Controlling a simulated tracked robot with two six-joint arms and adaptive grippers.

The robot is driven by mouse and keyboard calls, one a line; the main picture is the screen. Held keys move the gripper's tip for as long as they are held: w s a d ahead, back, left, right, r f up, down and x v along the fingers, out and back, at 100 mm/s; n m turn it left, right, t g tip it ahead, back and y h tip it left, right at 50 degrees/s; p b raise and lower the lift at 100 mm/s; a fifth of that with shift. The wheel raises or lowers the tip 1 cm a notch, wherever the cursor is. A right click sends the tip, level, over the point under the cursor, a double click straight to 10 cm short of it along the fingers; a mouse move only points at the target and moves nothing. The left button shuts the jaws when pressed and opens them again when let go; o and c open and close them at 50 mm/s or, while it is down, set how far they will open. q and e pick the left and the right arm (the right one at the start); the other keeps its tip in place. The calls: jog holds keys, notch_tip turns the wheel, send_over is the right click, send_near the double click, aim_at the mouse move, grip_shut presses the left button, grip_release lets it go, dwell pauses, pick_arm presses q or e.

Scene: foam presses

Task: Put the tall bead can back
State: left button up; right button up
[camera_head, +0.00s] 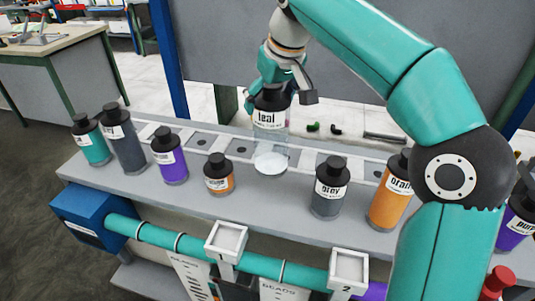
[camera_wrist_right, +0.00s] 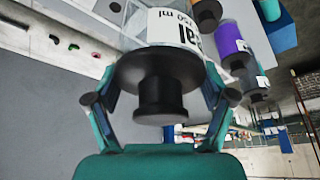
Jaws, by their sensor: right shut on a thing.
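A tall clear can (camera_head: 268,140) with a black cap and a label ending in "eal" is in my right gripper (camera_head: 281,98). The can is upright, with a pale bottom, over the grey shelf (camera_head: 110,180); I cannot tell whether it touches it. In the right wrist view the fingers (camera_wrist_right: 160,98) are shut around its black shoulder, and its label (camera_wrist_right: 172,27) reads "750 ml". My left gripper is not in view.
To the left stand a teal can (camera_head: 92,148), a dark can (camera_head: 126,150), a purple can (camera_head: 171,166) and a short orange can (camera_head: 219,180). To the right are a grey can (camera_head: 328,197) and a tall orange can (camera_head: 386,208).

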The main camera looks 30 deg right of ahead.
aim_at(282, 108)
pick_arm(q)
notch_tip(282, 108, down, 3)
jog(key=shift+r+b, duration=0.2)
jog(key=shift+b, duration=0.8)
pick_arm(e)
notch_tip(282, 108, down, 11)
jog(key=shift+r, duration=0.2)
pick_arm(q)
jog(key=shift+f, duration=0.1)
pick_arm(e)
jog(key=o, duration=1.7)
jog(key=shift+f, duration=0.1)
jog(key=shift+s, duration=0.1)
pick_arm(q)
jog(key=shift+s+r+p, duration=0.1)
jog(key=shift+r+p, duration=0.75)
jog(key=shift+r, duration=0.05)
pick_arm(e)
jog(key=v, duration=1.2)
